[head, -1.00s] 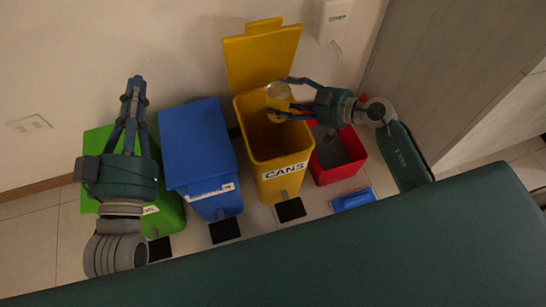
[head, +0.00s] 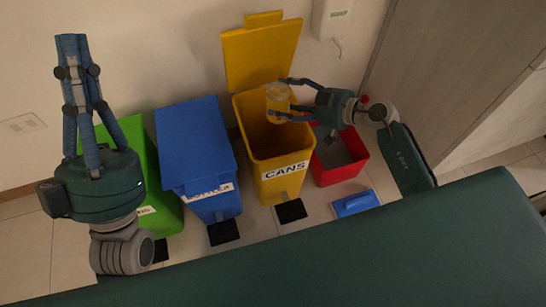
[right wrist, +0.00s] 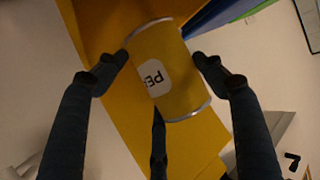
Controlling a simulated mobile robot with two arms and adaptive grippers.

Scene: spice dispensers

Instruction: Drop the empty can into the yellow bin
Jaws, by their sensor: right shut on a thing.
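The yellow bin (head: 280,172), labelled CANS, stands open with its lid (head: 262,58) tipped up against the wall. My right gripper (head: 278,101) is shut on the can (head: 277,93) and holds it over the bin's open mouth. In the right wrist view the can (right wrist: 178,88) is yellow with a pale label and metal rims, tilted between the fingers (right wrist: 160,68), with yellow bin surfaces behind it. My left gripper (head: 72,45) is empty, raised in front of the green bin at the left. Its fingers point up, and their tips look close together.
A closed blue bin (head: 196,150) and a green bin (head: 150,170) stand left of the yellow one. A red open bin (head: 338,160) stands right of it. A blue lid-like piece (head: 355,202) lies on the floor. A white dispenser (head: 332,20) hangs on the wall.

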